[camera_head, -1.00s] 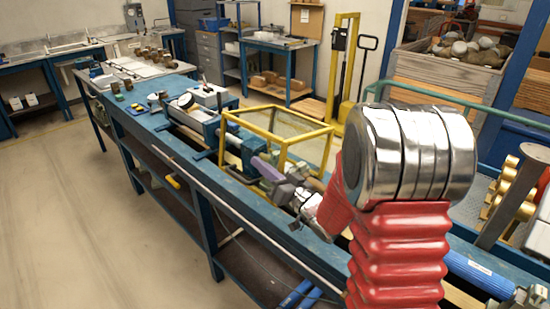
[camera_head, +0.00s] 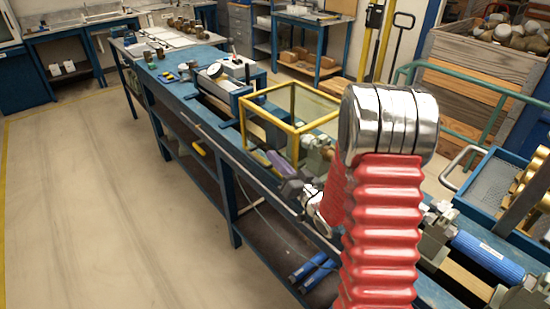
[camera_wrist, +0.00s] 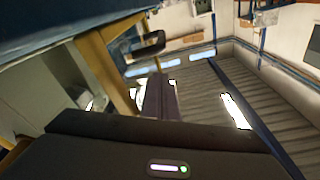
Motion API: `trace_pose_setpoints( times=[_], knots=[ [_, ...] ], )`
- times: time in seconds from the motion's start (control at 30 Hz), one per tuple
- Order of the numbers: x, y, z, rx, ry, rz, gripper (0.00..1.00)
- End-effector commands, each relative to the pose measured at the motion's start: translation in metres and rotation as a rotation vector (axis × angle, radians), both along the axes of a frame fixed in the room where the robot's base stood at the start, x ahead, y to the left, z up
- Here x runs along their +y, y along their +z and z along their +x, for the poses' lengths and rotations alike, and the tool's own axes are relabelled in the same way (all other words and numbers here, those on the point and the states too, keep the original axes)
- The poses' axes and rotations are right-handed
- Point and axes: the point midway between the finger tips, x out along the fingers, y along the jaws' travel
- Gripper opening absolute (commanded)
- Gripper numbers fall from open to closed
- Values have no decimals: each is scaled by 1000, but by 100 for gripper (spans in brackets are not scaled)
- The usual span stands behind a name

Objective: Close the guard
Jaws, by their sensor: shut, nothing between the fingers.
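The guard (camera_head: 296,127) is a yellow box-shaped frame with clear panels, standing over the middle of the blue bench. Its exact hinge position cannot be told. My gripper (camera_head: 268,158) is at the near side of the guard, low beside its lower front corner. The fingers are shut and hold nothing. Whether they touch the frame cannot be told. In the wrist view the dark fingers of my gripper (camera_wrist: 160,95) point up the picture, and a yellow bar of the guard (camera_wrist: 107,72) slants just left of them.
The blue bench (camera_head: 183,103) carries a clamp unit (camera_head: 232,92) left of the guard and a blue cylinder (camera_head: 487,256) at the right. A yellow pallet truck (camera_head: 373,42) and a wooden crate (camera_head: 465,70) stand behind. The floor (camera_head: 100,190) at left is open.

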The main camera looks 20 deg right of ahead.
Motion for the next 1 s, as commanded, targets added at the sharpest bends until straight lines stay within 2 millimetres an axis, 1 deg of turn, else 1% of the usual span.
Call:
trace_pose_setpoints(
  times=[0.3,0.47,0.8,0.83,1.0],
  knots=[
    [0,1,0,-1,0,0,0],
    [2,7,1,0,1,0,0],
    [8,39,3,-3,-1,0,0],
    [8,40,3,-1,-3,0,0],
    [-3,33,-23,2,-5,1,0]
  ],
)
